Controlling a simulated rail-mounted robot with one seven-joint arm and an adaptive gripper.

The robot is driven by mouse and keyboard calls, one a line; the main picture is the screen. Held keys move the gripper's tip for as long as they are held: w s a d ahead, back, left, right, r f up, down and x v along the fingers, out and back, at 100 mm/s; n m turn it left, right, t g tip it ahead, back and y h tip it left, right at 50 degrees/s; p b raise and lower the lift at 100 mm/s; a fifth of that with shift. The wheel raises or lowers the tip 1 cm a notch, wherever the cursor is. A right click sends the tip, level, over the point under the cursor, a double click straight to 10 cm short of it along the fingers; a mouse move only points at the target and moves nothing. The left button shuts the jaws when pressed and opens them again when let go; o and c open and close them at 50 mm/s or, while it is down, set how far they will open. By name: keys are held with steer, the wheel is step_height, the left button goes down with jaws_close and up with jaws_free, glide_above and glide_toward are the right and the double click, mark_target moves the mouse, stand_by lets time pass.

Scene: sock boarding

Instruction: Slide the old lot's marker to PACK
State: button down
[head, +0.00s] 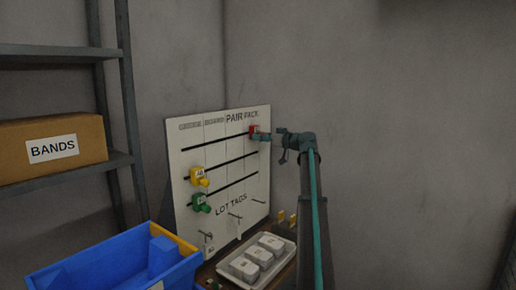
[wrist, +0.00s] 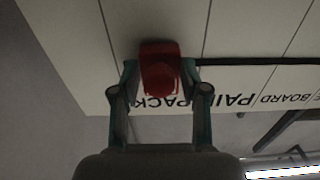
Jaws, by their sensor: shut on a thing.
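A white board (head: 222,120) stands upright with column headings, of which BOARD, PAIR and PACK are readable, and three dark horizontal slots. The red marker (head: 254,131) is on the top slot at its right end, under PACK. My gripper (head: 266,136) is shut on this red marker; the wrist view shows both fingers against the sides of the red marker (wrist: 160,70). A yellow marker (head: 199,177) sits at the left of the middle slot. A green marker (head: 201,203) sits at the left of the lowest slot. Which marker is the old lot's I cannot tell.
LOT TAGS pegs (head: 236,216) stick out low on the board. A tray (head: 236,273) with white blocks stands in front of it. A blue bin (head: 105,262) is at lower left, and a shelf holds a BANDS box (head: 50,145). The right side is open.

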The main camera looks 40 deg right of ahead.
steer(key=shift+d, duration=0.3)
steer(key=shift+w, duration=0.1)
steer(key=c, duration=0.9)
jaws_free()
steer(key=shift+d, duration=0.1)
steer(key=v, duration=1.2)
